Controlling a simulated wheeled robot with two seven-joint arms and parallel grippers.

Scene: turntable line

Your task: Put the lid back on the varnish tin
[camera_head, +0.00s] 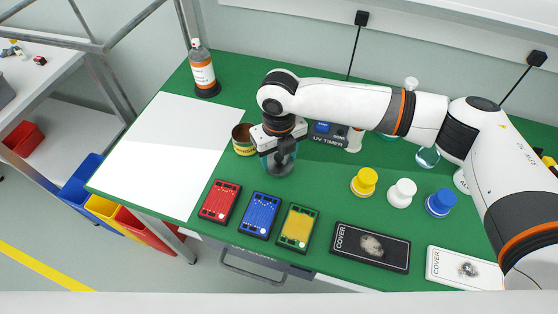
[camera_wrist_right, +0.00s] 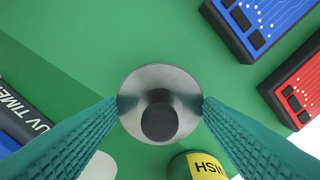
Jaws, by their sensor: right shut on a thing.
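The varnish tin (camera_head: 243,142) stands open on the green bench, with a dark inside and a yellow label. Part of its label also shows at the bottom edge of the right wrist view (camera_wrist_right: 200,166). My right gripper (camera_head: 279,163) is just right of the tin, pointing down. Its teal fingers are shut on the lid (camera_wrist_right: 145,82), a round grey metal disc with a black knob, gripped at opposite sides of its rim. In the head view the gripper largely hides the lid. Whether the lid touches the bench is unclear. My left gripper is out of view.
A white sheet (camera_head: 160,155) lies left of the tin; a bottle (camera_head: 203,72) stands behind. Red (camera_head: 219,202), blue (camera_head: 260,214) and yellow (camera_head: 298,229) boards lie in front. The UV timer (camera_head: 327,136) is behind right. Yellow, white and blue knobbed pieces stand at right.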

